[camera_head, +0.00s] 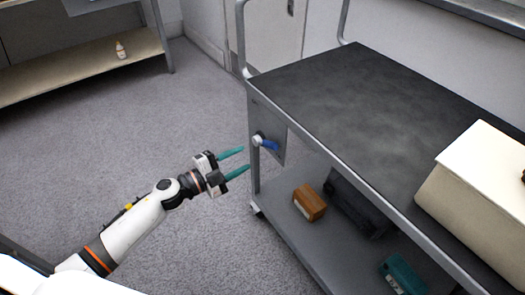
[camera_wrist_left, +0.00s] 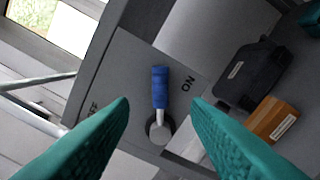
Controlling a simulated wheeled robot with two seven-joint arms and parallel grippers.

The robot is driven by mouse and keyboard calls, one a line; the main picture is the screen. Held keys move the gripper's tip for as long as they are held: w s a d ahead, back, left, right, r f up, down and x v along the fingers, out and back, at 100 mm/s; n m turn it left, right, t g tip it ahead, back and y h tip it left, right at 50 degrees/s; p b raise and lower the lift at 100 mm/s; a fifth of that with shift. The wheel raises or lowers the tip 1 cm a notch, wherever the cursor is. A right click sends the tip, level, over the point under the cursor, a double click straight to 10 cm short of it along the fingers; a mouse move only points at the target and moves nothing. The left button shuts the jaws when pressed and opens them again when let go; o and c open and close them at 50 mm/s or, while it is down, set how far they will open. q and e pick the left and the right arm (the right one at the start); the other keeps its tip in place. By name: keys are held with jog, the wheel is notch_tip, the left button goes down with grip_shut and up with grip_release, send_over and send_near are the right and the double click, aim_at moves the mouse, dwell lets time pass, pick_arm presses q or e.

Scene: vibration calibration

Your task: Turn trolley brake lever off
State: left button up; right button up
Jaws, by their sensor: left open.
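The trolley brake lever (camera_head: 266,143) has a blue grip and a pale metal base, on a grey plate at the trolley's near left corner. In the left wrist view the lever (camera_wrist_left: 160,92) lies between my finger lines, its blue grip pointing up the picture, beside the letters ON at its right. Partly hidden letters show at the left behind a finger. My left gripper (camera_head: 238,162) is open, its teal fingers pointing at the trolley, just left of and below the lever, seemingly apart from it. My right gripper is not in view.
The trolley (camera_head: 370,90) has a dark top with a cream box (camera_head: 480,170) at the right. Its lower shelf holds an orange-brown box (camera_head: 309,202), a black case (camera_head: 352,205) and a teal item (camera_head: 402,275). The floor (camera_head: 130,130) left of the trolley is clear.

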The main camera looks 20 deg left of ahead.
aim_at(267, 146)
pick_arm(q)
jog(key=x, duration=0.8)
jog(key=shift+w+d+b, duration=0.1)
jog(key=shift+w+b, duration=0.05)
jog(key=shift+b, duration=0.15)
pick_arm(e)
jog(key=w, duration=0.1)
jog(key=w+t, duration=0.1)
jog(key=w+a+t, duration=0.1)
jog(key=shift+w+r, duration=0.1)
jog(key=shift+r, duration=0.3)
pick_arm(q)
grip_shut()
